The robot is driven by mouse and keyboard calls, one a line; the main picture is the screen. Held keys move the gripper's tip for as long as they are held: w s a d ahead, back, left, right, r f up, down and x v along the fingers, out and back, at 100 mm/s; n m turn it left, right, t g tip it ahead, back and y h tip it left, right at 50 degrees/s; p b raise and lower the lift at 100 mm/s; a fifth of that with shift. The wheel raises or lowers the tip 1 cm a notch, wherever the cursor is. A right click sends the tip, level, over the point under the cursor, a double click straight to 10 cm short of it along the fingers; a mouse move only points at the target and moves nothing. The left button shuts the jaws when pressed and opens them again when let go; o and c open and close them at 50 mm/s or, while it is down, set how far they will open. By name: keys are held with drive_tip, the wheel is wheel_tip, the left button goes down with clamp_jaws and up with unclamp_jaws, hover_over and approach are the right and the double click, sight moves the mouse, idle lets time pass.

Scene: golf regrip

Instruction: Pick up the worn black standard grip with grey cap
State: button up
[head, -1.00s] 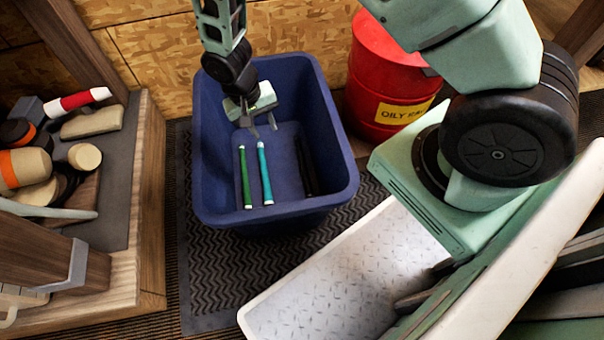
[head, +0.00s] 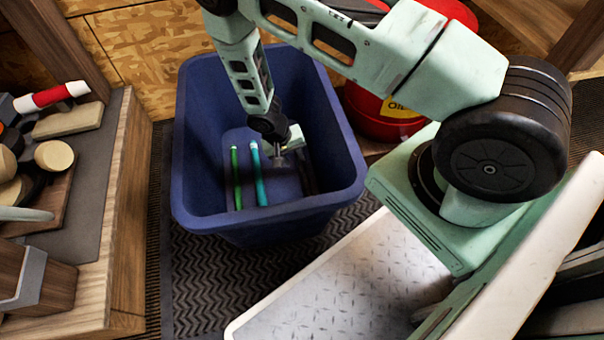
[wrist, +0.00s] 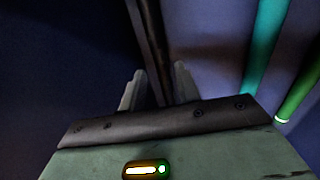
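A black grip (wrist: 151,45) runs lengthwise in the wrist view and passes between my two fingers. In the head view the black grip (head: 308,172) is a dark strip at the right of the bin floor, partly behind my gripper (head: 281,158). In the wrist view my gripper (wrist: 159,75) has its fingers apart, one on each side of the black grip; I cannot tell whether they touch it. No grey cap shows, and the grip's near end is hidden by my gripper. The blue bin (head: 200,213) holds the grips.
A green grip (head: 236,180) and a teal grip (head: 258,175) lie left of my gripper in the bin. The bin walls stand close around my arm. A wooden bench (head: 125,200) with tools is at left, a red drum (head: 375,110) at the back right.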

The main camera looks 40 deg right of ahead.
sight(301, 167)
drive_tip(key=shift+b+x, duration=2.25)
drive_tip(key=shift+x, duration=0.9)
drive_tip(key=shift+w+d, duration=0.1)
